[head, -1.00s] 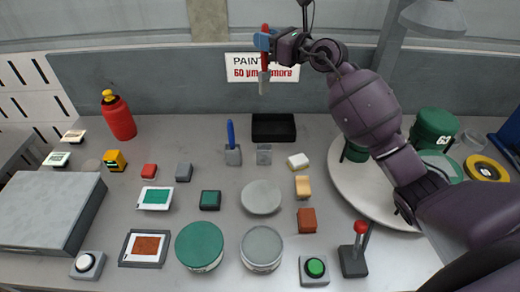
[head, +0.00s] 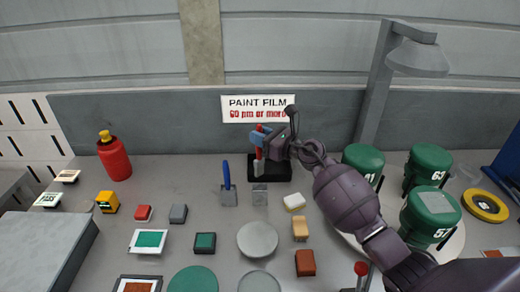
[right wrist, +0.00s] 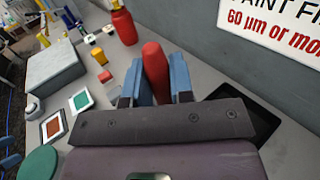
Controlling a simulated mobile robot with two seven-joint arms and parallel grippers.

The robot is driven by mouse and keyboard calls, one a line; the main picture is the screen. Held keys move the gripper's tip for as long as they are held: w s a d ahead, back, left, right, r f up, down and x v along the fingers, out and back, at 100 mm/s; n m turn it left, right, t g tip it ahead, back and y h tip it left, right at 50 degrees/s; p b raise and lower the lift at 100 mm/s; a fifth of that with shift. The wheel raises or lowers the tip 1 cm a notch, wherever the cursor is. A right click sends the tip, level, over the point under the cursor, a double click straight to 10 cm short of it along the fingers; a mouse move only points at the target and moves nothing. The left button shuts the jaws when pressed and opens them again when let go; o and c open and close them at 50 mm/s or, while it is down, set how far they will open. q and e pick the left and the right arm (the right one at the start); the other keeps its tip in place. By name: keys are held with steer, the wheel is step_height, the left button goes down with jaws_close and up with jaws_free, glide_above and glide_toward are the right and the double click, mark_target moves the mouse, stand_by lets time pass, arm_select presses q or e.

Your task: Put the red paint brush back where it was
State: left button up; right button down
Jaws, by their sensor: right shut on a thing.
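The red paint brush (head: 258,166) hangs upright, its pale end down, in my right gripper (head: 262,138). In the right wrist view, its red handle (right wrist: 155,72) stands between the two blue fingers (right wrist: 158,88) of my right gripper, which are shut on it. The pale end shows above the empty grey holder (head: 260,194) and in front of the black tray (head: 284,172); I cannot tell its exact height. A blue brush (head: 226,175) stands in a similar holder (head: 228,198) just left.
A white sponge-like block (head: 294,202) lies right of the empty holder, a grey disc (head: 257,239) nearer me. Green cans (head: 363,160) stand on a turntable at right under my right arm. A wall with a paint film sign (head: 257,109) is behind.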

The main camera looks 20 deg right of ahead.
mark_target(260, 159)
steer(key=shift+f+b, duration=0.4)
steer(key=shift+f, duration=1.65)
steer(key=shift+f+b, duration=0.4)
steer(key=shift+f, duration=0.25)
steer(key=c, duration=1)
jaws_free()
steer(key=shift+r, duration=0.1)
steer(key=shift+r+p, duration=0.45)
steer(key=shift+r, duration=0.1)
steer(key=b+v, duration=0.1)
steer(key=v, duration=1.1)
